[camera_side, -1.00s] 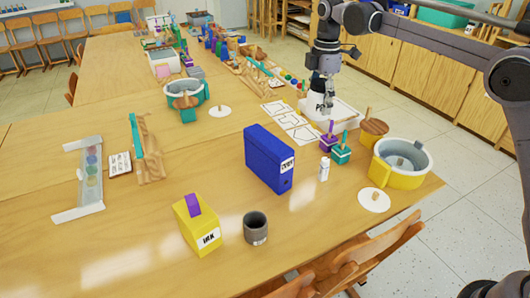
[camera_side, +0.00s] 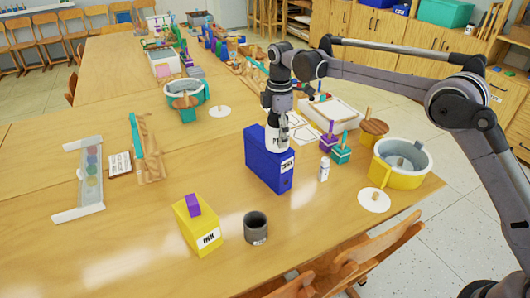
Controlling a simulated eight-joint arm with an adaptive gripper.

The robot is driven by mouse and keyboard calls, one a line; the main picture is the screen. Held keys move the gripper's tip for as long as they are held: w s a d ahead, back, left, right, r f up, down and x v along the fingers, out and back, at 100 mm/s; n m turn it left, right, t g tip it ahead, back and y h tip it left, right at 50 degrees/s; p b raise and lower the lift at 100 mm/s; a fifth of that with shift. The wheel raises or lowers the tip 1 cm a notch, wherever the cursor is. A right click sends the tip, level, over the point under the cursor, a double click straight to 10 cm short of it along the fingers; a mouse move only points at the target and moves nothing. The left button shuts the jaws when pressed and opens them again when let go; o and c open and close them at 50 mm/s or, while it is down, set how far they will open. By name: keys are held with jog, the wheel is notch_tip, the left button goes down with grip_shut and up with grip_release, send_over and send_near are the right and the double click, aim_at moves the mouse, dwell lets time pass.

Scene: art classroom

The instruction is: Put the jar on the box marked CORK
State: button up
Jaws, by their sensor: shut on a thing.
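A white jar (camera_side: 277,138) with a dark label, only partly readable, is upright in my gripper (camera_side: 277,117). My gripper points down and is shut on the jar's upper part. The jar is over the top of a blue box (camera_side: 262,168). I cannot tell whether its base touches the box. The blue box stands upright on the table, and its small white label looks like CORK but is too small to read surely. The jar hides part of the box's top.
A yellow box (camera_side: 197,226) marked INK, with a purple block (camera_side: 193,205) on top, and a dark grey cup (camera_side: 256,228) stand in front. A white bottle (camera_side: 324,169), a teal block (camera_side: 341,154) and a yellow-and-white tub (camera_side: 399,168) are to the right.

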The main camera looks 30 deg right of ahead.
jog(key=shift+f, duration=0.45)
jog(key=o, duration=1.4)
jog(key=shift+f, duration=0.15)
jog(key=shift+o, duration=0.2)
